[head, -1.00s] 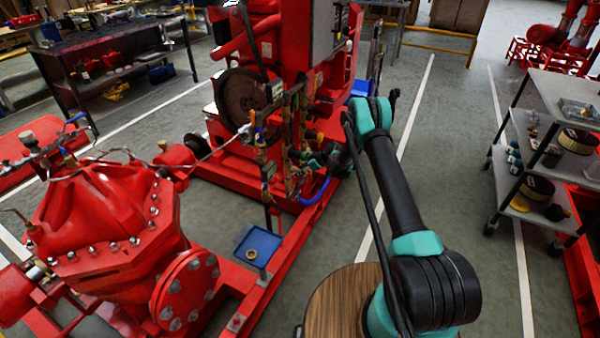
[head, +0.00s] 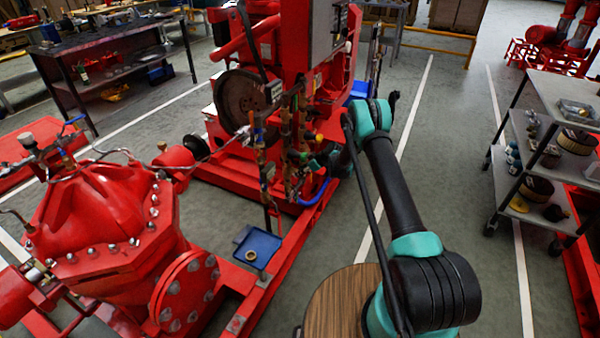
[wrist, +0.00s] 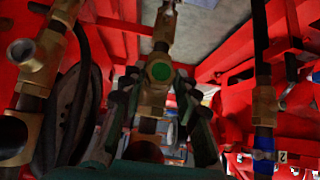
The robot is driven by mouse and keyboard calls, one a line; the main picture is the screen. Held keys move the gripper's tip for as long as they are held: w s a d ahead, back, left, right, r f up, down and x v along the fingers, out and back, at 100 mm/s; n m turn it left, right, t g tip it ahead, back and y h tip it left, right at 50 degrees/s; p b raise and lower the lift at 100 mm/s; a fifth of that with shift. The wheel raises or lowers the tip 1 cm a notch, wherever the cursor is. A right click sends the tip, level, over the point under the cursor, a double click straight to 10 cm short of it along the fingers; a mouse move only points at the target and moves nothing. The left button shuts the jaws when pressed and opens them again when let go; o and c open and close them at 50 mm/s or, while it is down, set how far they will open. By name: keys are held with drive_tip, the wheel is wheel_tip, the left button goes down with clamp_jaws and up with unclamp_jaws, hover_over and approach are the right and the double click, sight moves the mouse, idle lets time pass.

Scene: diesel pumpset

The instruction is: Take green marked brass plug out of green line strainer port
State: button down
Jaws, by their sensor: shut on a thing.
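In the wrist view the green marked brass plug (wrist: 159,71) shows its round green face between my gripper's fingers (wrist: 158,88). The fingers stand on either side of it and are shut on it. Brass pipework of the green line (wrist: 165,25) runs just behind and above it. The strainer port is hidden behind the plug, so I cannot tell whether the plug is still seated. In the head view my gripper (head: 306,157) is at the brass pipework on the front of the red pumpset, and the plug is too small to make out there.
Another brass line (wrist: 263,105) with a blue band stands to the right in the wrist view, and brass fittings (wrist: 38,60) stand close on the left. A blue tray (head: 268,241) holding a small ring sits below the pipework. A grey trolley (head: 570,85) stands to the right.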

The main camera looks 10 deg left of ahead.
drive_tip(key=n+t, duration=0.1)
drive_tip(key=t, duration=0.1)
drive_tip(key=n+t+h, duration=0.1)
drive_tip(key=t, duration=0.1)
drive_tip(key=shift+s+a+f+n, duration=0.1)
drive_tip(key=shift+s+a+n, duration=0.05)
drive_tip(key=shift+s+n, duration=0.2)
drive_tip(key=c, duration=1.3)
unclamp_jaws()
drive_tip(key=shift+o, duration=0.2)
drive_tip(key=m+g, duration=0.1)
drive_tip(key=g, duration=0.1)
drive_tip(key=m+g+y, duration=0.1)
drive_tip(key=g, duration=0.1)
drive_tip(key=shift+w+m, duration=0.35)
